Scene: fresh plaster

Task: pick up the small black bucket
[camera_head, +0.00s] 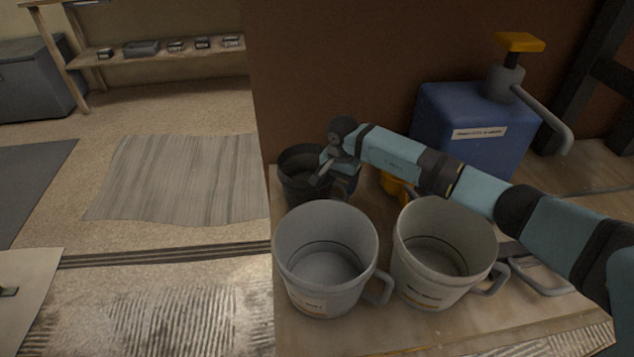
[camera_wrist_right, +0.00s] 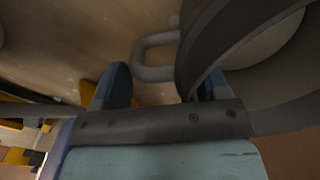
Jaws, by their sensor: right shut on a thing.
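The small black bucket (camera_head: 298,178) stands at the far left corner of the wooden bench, behind two bigger buckets. In the right wrist view its dark wall and rim (camera_wrist_right: 235,40) fill the upper right, with its loop handle (camera_wrist_right: 148,60) beside the wall. My right gripper (camera_head: 338,180) reaches the bucket's right side from above. In the right wrist view my right gripper (camera_wrist_right: 162,85) has one blue finger on the handle side and the other inside the rim. It is shut on the bucket; the exact contact is partly hidden. My left gripper is not in view.
A light grey bucket (camera_head: 325,245) and a cream bucket (camera_head: 445,250) stand close in front. A blue container with a yellow-topped pump (camera_head: 450,115) stands behind my right arm. A brown wall (camera_head: 340,70) rises behind. The bench's left edge is close to the black bucket.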

